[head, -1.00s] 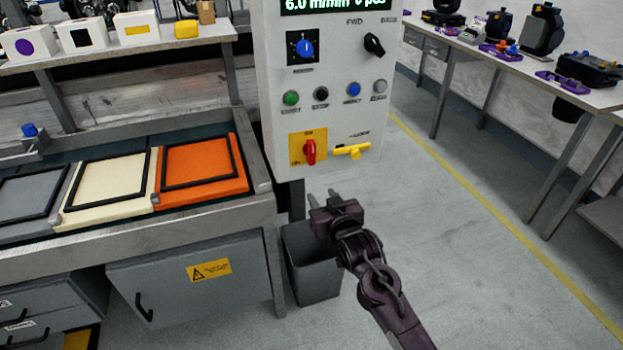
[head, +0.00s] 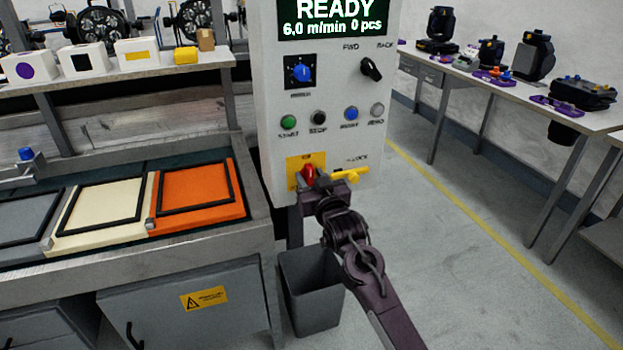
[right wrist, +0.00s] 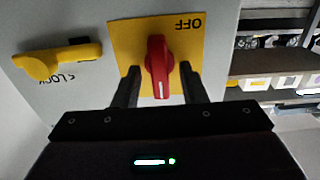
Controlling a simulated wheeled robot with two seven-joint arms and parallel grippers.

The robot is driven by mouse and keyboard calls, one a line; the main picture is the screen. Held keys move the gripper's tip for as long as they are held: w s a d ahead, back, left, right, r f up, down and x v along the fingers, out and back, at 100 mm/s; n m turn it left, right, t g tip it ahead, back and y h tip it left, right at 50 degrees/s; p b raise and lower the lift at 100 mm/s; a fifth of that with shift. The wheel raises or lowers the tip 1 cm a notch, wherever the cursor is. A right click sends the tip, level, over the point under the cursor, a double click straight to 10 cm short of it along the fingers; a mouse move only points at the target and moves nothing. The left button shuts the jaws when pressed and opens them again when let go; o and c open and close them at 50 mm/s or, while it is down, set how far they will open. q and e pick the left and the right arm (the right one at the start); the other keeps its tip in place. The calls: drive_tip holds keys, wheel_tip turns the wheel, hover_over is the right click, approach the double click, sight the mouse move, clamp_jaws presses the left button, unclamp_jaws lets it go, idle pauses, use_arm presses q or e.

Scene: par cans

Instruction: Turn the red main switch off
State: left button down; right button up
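The red main switch (head: 308,173) is on a yellow plate (head: 292,163) low on the control panel. In the right wrist view the red switch (right wrist: 157,68) stands between the two fingers of my right gripper (right wrist: 158,84), with a visible gap on each side. The gripper is open around the knob. The word OFF shows upside down on the plate (right wrist: 184,40). In the head view my right gripper (head: 314,180) partly covers the switch. The yellow lock lever (head: 350,175) is beside the plate. My left gripper is out of view.
The control panel (head: 328,108) has a READY display (head: 333,18), a blue dial (head: 301,73), a black selector (head: 371,69) and several push buttons above the switch. A grey bin (head: 311,290) stands below. The conveyor bench (head: 259,225) is on the left.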

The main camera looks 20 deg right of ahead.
clamp_jaws()
